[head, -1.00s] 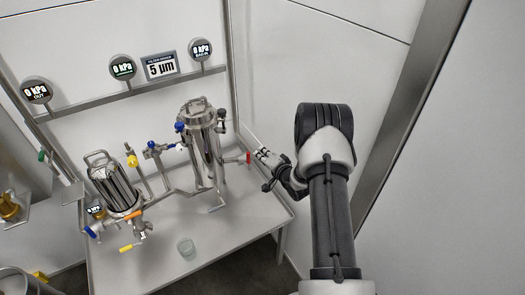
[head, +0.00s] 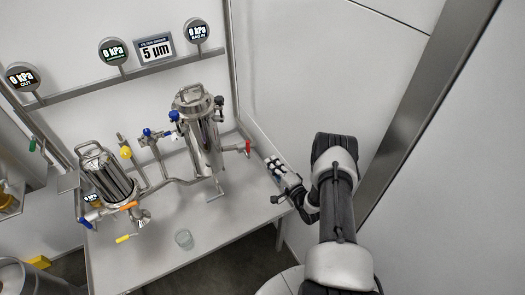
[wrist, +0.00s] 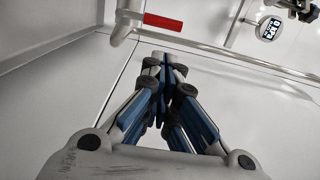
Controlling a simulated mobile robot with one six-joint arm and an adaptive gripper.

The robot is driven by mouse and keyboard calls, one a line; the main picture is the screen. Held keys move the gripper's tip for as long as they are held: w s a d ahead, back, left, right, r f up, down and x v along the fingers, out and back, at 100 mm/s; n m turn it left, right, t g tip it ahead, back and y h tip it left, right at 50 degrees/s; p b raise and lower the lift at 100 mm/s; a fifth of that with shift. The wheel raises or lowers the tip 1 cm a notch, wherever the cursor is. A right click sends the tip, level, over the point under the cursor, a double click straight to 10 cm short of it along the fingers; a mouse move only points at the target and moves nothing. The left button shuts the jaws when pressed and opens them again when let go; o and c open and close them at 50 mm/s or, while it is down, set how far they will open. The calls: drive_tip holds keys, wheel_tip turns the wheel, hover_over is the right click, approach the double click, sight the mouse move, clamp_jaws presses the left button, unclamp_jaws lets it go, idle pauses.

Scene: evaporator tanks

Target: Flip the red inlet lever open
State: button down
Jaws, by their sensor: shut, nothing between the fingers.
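The red inlet lever (head: 248,148) sits on a pipe end at the right side of the taller steel housing (head: 199,130). In the wrist view the red lever (wrist: 163,22) lies near the top, pointing right from a pale pipe (wrist: 127,22). My gripper (head: 273,163) is just right of and slightly below the lever in the head view, apart from it. In the wrist view my gripper (wrist: 165,62) has its fingers together, empty, pointing towards the pipe, with a gap to the lever.
Blue-handled valves (head: 147,133) stand between the housings. Gauges (head: 113,50) hang on a rail behind. A wall lies close to the right of the lever.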

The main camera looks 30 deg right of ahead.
drive_tip(key=w+b, duration=0.3)
drive_tip(key=w, duration=0.6)
drive_tip(key=shift+w+a, duration=0.4)
